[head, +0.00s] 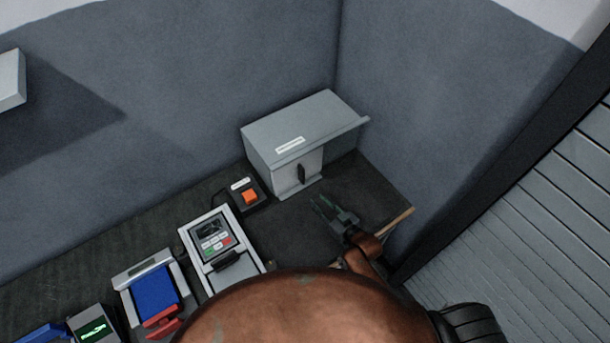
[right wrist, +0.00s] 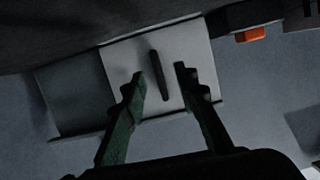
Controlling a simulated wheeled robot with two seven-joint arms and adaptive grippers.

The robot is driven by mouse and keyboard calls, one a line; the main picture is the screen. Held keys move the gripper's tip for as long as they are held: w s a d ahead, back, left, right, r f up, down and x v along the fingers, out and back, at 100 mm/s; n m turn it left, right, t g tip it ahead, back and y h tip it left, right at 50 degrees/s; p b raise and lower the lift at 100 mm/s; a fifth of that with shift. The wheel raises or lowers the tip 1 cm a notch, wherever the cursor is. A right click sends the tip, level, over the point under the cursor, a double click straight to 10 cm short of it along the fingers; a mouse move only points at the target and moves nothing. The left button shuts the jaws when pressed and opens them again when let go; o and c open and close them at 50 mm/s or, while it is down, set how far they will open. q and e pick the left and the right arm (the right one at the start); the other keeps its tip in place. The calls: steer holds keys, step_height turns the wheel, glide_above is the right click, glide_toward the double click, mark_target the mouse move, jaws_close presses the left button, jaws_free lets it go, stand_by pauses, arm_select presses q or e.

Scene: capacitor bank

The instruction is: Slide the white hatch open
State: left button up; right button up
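The white hatch (head: 288,182) is a pale upright panel on the front of a grey box (head: 318,119). It bears a black upright handle (head: 302,174). In the right wrist view the hatch (right wrist: 125,62) fills the middle, with its handle (right wrist: 159,76) seen between the fingertips. My right gripper (head: 318,202) is open and empty. In the head view its fingers point at the hatch and stop short of the handle. The right gripper also shows in the wrist view (right wrist: 160,82). My left gripper is not in view.
An orange button (head: 250,196) on a dark base stands left of the box. Further left are a keypad device (head: 212,238), a blue block (head: 155,291) in a holder and a small green-lit display (head: 93,330). Walls rise behind and right of the box.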

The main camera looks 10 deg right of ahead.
mark_target(304, 174)
steer(key=w+a+r+t, duration=0.1)
steer(key=w, duration=0.2)
steer(key=w+a+r+t, duration=0.1)
steer(key=w, duration=0.3)
steer(key=w+a+r+y, duration=0.1)
steer(key=w, duration=0.3)
steer(key=shift+w+a+t+p, duration=0.15)
steer(key=shift+a+t+p, duration=0.15)
steer(key=shift+t, duration=0.1)
steer(key=shift+r, duration=0.1)
steer(key=shift+c, duration=0.6)
jaws_close()
steer(key=shift+d, duration=0.1)
